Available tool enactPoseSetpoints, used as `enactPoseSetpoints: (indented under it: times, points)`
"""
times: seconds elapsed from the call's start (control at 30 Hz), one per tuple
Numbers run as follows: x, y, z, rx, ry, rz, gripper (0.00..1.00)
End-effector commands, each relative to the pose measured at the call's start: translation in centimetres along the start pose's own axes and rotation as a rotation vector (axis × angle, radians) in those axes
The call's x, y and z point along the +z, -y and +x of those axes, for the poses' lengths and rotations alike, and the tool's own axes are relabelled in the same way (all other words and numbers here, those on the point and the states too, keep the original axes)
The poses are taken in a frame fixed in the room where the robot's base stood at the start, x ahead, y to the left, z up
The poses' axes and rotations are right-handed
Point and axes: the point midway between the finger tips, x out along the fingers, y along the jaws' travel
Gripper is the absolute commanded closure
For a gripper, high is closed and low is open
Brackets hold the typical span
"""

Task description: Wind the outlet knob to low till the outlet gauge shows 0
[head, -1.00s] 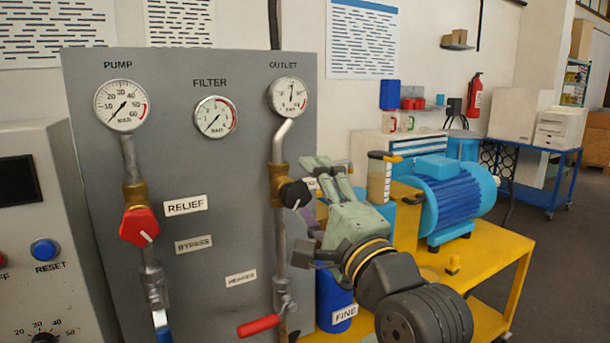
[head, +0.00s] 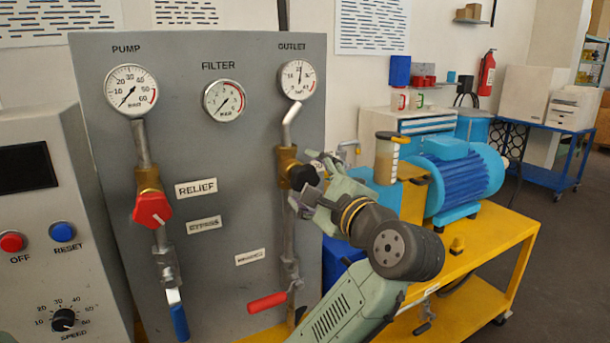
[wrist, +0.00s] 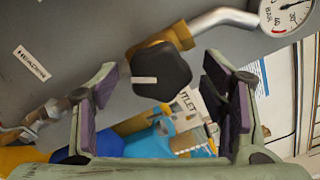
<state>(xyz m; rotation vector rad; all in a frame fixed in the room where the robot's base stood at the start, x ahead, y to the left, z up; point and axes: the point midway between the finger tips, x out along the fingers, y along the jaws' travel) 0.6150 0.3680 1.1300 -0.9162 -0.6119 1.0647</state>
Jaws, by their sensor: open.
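The black outlet knob (head: 304,177) sits on a brass valve (head: 284,160) in the pipe below the outlet gauge (head: 297,79). The gauge needle points roughly straight up, mid-scale, away from the low end. My gripper (head: 312,192) is open and points at the panel by the knob. In the wrist view the knob (wrist: 160,71) appears in the gap between my two fingers (wrist: 165,92), with space on both sides and its white pointer line showing. I see no contact with the fingers. The gauge (wrist: 287,14) is cut off at the wrist view's upper right.
A red relief knob (head: 152,210) and pump gauge (head: 131,91) are on the panel's left. A red-handled lever (head: 267,302) sits below the outlet valve. A yellow cart (head: 480,250) with a blue motor (head: 460,180) stands to the right.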

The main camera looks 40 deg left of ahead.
Motion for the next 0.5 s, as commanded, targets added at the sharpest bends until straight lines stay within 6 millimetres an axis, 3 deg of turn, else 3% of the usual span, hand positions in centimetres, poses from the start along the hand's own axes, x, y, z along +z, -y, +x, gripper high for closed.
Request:
enactPoseSetpoints:
  times: [0.2,0.5]
  points:
    - [0.0,0.0,1.6,0.001,0.000,0.000,0.34]
    - [0.0,0.0,1.6,-0.001,0.000,-0.001,0.36]
